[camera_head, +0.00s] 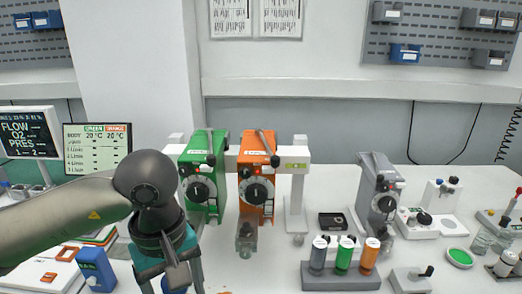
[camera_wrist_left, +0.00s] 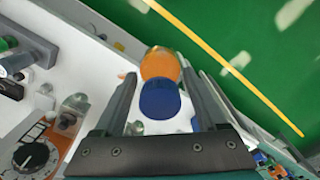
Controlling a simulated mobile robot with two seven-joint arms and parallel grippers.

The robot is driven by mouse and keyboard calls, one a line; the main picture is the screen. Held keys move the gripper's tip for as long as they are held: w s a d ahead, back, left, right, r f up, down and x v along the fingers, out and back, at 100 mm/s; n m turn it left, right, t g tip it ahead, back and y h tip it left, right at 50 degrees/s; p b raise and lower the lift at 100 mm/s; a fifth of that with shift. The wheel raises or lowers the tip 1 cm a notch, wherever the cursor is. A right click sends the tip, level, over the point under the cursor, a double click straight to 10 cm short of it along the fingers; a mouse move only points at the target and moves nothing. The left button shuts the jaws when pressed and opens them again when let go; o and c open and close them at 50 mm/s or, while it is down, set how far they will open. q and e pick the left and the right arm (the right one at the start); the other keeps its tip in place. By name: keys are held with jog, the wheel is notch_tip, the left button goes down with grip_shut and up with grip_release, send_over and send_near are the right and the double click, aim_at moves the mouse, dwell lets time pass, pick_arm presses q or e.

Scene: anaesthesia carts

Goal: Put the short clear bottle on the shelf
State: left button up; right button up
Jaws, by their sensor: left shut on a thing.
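My left gripper (camera_head: 176,274) is low in front of the green unit in the head view. In the left wrist view its fingers (camera_wrist_left: 165,100) stand either side of a blue-topped thing (camera_wrist_left: 160,101), with a rounded orange part (camera_wrist_left: 160,64) beyond the blue. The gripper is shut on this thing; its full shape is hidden. Short clear bottles (camera_head: 482,241) stand at the far right of the counter. A long white shelf-like ledge (camera_head: 362,88) runs along the back wall. My right gripper is not in view.
Green (camera_head: 203,180) and orange (camera_head: 257,180) dial units stand at the middle, a grey unit (camera_head: 377,195) to their right. A rack (camera_head: 340,282) holds grey, green and orange capped vials at the front. Monitors (camera_head: 97,148) stand at left. The ledge looks clear.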

pick_arm(q)
jog(key=m, duration=0.1)
jog(key=a+f+m, duration=0.1)
jog(key=shift+s+m+b, duration=0.2)
jog(key=shift+m+b, duration=0.2)
jog(key=m, duration=0.1)
jog(key=f+m, duration=0.1)
jog(key=shift+a+m+b, duration=0.3)
jog(key=shift+a, duration=0.1)
jog(key=shift+a+f+m, duration=0.15)
jog(key=shift+a+m, duration=0.15)
jog(key=shift+m, duration=0.8)
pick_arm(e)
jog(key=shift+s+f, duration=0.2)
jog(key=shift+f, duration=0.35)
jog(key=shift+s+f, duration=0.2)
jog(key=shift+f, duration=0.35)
